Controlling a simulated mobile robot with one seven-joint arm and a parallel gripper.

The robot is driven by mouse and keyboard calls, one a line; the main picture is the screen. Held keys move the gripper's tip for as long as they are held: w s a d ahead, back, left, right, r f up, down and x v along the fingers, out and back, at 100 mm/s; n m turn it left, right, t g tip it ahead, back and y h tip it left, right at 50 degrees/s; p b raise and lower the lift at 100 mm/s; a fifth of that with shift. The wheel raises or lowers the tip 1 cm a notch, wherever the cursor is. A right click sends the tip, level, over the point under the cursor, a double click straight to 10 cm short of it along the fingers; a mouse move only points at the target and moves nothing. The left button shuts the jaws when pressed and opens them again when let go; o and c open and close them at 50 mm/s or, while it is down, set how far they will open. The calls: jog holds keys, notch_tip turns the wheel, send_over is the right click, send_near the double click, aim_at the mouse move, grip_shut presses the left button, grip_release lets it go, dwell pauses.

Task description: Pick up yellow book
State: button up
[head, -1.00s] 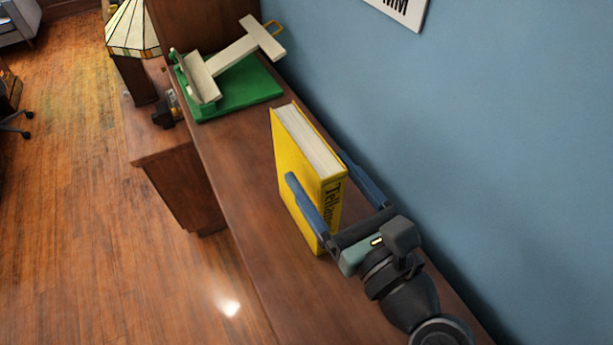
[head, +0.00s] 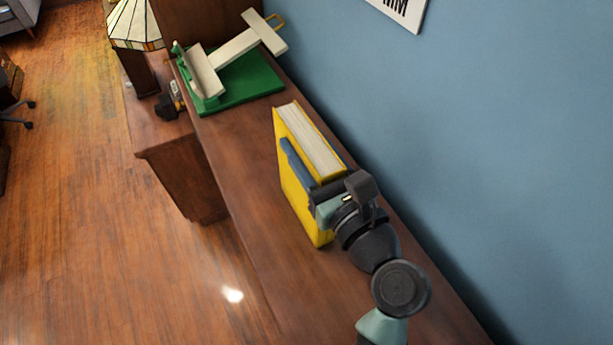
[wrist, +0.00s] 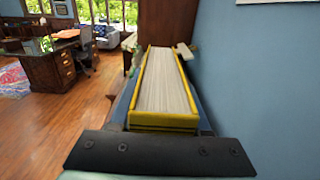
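The yellow book (head: 292,197) stands upright on the brown wooden shelf top (head: 238,151), its page edges facing up. Dark lettering seen on its spine earlier is now hidden by my gripper. My gripper (head: 312,160) is at the near end of the book, with one blue finger along its left cover and the other on the far side, mostly hidden. In the wrist view the book (wrist: 165,85) lies centred between the two fingers, which appear to press on both covers. The book's base still appears to rest on the shelf top.
A green board with a white crossed piece (head: 232,75) stands farther along the shelf. A blue wall (head: 480,150) runs close along the right. A stained-glass lamp (head: 134,25) stands at the upper left. Open wooden floor (head: 120,240) lies left.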

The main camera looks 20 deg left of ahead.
grip_shut()
dwell(0.8)
jog(key=shift+r, duration=0.2)
